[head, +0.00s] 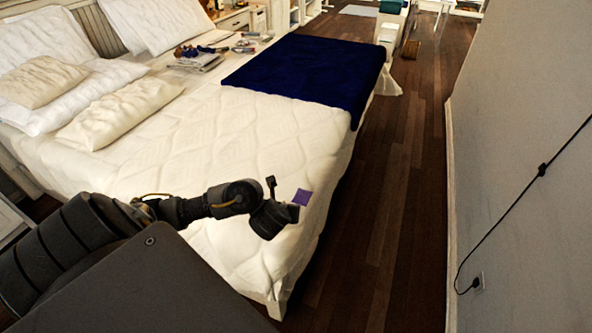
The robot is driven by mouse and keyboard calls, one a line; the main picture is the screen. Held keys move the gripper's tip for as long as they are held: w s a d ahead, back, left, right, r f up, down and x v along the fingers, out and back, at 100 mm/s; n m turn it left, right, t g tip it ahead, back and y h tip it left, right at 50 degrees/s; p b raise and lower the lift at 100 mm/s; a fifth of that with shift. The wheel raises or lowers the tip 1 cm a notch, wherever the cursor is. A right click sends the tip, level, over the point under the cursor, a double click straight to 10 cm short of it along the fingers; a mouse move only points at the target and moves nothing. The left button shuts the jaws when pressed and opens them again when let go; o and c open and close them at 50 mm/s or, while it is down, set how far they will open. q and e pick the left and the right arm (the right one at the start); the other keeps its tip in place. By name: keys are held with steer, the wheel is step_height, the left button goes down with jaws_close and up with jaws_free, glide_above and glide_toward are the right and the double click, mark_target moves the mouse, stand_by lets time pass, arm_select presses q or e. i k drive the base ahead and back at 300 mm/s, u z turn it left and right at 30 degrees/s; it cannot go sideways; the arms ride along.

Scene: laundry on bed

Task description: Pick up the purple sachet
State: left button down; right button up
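The purple sachet (303,197) is a small flat square on the white bed (240,150), near the bed's right edge at the near end. My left gripper (283,198) reaches in over the bed from the left, just left of the sachet. Its two dark fingertips stand apart, one at the far side and one at the near side, with nothing seen between them. The near finger seems to cover a little of the sachet's lower left corner. I cannot tell how high the gripper is above the bed. My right gripper is not in view.
A dark blue blanket (310,75) covers the far right of the bed. Cream and white pillows (120,112) lie at the left. Folded cloth and small items (200,57) lie at the back. Clear wood floor (390,220) runs between the bed and the grey wall (530,130).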

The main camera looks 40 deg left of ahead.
mark_target(302, 197)
steer(key=u, duration=0.2)
steer(key=i, duration=1.05)
steer(key=u, duration=1.6)
